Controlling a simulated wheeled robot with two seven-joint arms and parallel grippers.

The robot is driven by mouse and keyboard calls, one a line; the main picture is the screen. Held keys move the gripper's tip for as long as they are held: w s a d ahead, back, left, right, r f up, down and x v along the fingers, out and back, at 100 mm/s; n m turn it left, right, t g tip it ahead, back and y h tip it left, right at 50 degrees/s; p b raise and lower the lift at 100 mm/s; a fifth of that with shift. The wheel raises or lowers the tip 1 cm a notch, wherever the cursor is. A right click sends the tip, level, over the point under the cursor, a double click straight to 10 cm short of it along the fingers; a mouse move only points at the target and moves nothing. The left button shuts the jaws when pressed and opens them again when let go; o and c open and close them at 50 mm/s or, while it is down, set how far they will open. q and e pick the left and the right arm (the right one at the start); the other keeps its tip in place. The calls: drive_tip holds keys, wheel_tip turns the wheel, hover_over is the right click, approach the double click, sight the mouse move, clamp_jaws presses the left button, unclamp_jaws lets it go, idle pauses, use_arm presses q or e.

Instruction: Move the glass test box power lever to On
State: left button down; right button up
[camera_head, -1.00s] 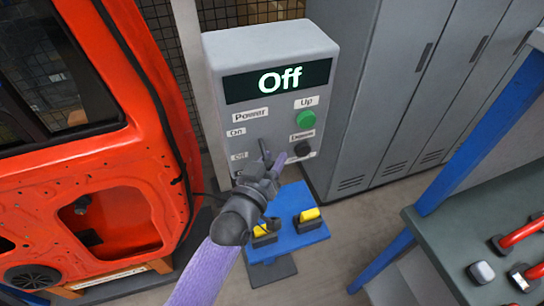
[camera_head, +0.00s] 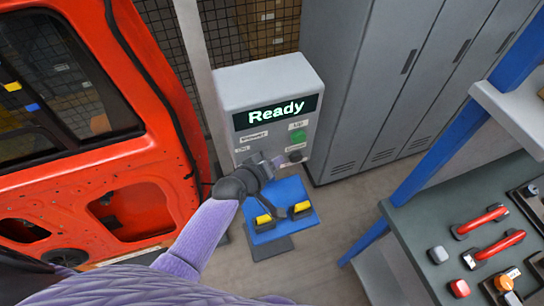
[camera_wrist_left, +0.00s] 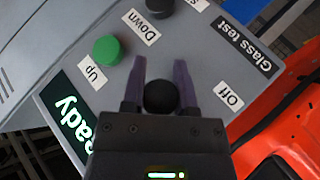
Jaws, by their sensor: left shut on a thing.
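The grey glass test box (camera_head: 232,92) stands at the centre of the head view, and its display (camera_head: 277,112) reads "Ready". My left gripper (camera_head: 268,164) is at the lower left of the box's front panel. In the left wrist view my left gripper (camera_wrist_left: 160,85) is shut on the power lever's black round knob (camera_wrist_left: 161,97), with a finger on each side. The "Off" label (camera_wrist_left: 231,98) shows beside the gripper. The green Up button (camera_wrist_left: 107,50) and the black Down button (camera_wrist_left: 159,8) are clear of the fingers.
An orange car door (camera_head: 165,140) stands close on the left. A blue stand (camera_head: 285,190) with yellow-topped holders is below the box. Grey lockers (camera_head: 350,90) stand to the right. A workbench (camera_head: 425,215) with red-handled tools is at the right.

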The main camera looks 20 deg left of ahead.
use_arm(q)
drive_tip(key=shift+w+r+g+p, duration=0.1)
drive_tip(key=shift+r+g+p, duration=0.3)
drive_tip(key=shift+p, duration=0.1)
drive_tip(key=shift+f+n, duration=0.1)
drive_tip(key=shift+n, duration=0.2)
drive_tip(key=c, duration=0.7)
unclamp_jaws()
drive_tip(key=shift+o, duration=0.2)
drive_tip(key=p+v, duration=0.2)
drive_tip(key=v, duration=0.8)
drive_tip(key=shift+a+p, duration=0.2)
drive_tip(key=shift+p, duration=0.2)
